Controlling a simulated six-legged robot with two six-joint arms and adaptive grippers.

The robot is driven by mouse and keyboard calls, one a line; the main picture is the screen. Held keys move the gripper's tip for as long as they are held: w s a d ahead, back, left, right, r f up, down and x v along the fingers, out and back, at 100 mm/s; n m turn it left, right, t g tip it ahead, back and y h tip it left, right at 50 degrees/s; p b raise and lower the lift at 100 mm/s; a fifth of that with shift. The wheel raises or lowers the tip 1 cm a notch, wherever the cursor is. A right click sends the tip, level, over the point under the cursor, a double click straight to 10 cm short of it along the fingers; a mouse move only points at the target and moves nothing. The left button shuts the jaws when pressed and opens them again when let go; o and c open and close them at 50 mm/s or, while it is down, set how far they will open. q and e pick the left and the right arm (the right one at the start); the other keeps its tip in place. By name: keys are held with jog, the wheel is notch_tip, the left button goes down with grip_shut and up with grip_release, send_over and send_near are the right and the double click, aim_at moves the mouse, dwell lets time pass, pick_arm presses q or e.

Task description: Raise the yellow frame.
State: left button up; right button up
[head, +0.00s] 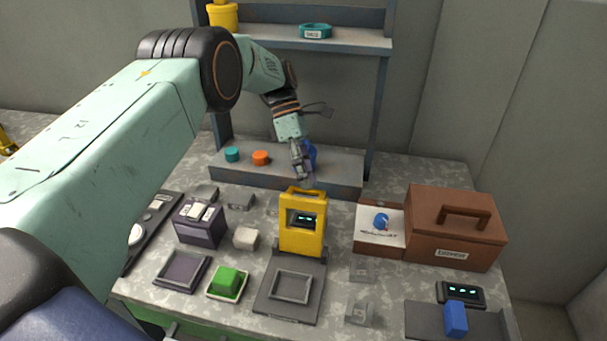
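The yellow frame (289,240) stands upright at the back edge of a dark grey base plate (264,304). It has a handle on top and a dark display with lit cyan marks in it. My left gripper (303,174) is just above and behind the handle, in front of the back ledge. A gap appears to separate it from the handle, though depth is hard to judge. Its fingers are small and dark, and whether they are open is unclear. A blue thing (311,153) shows right beside the gripper, partly hidden by it. My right gripper is out of view.
A green block (228,282) and a dark box (200,229) stand left of the frame. A brown lidded box (455,229) stands right. A blue block (456,319) sits front right. The ledge (340,182) holds teal and orange pieces. My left arm hides the left side.

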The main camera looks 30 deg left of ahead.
pick_arm(q)
jog(key=shift+o, duration=0.8)
jog(key=f, duration=0.1)
jog(key=s+f, duration=0.1)
jog(key=shift+f+g, duration=0.3)
jog(key=shift+f, duration=0.05)
jog(key=shift+o, duration=0.5)
jog(key=shift+w+d, duration=0.1)
jog(key=shift+d, duration=0.05)
jog(key=shift+r, duration=0.15)
jog(key=shift+c, duration=0.3)
jog(key=shift+a, duration=0.3)
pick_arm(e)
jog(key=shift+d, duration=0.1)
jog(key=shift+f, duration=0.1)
pick_arm(q)
jog(key=shift+r, duration=0.15)
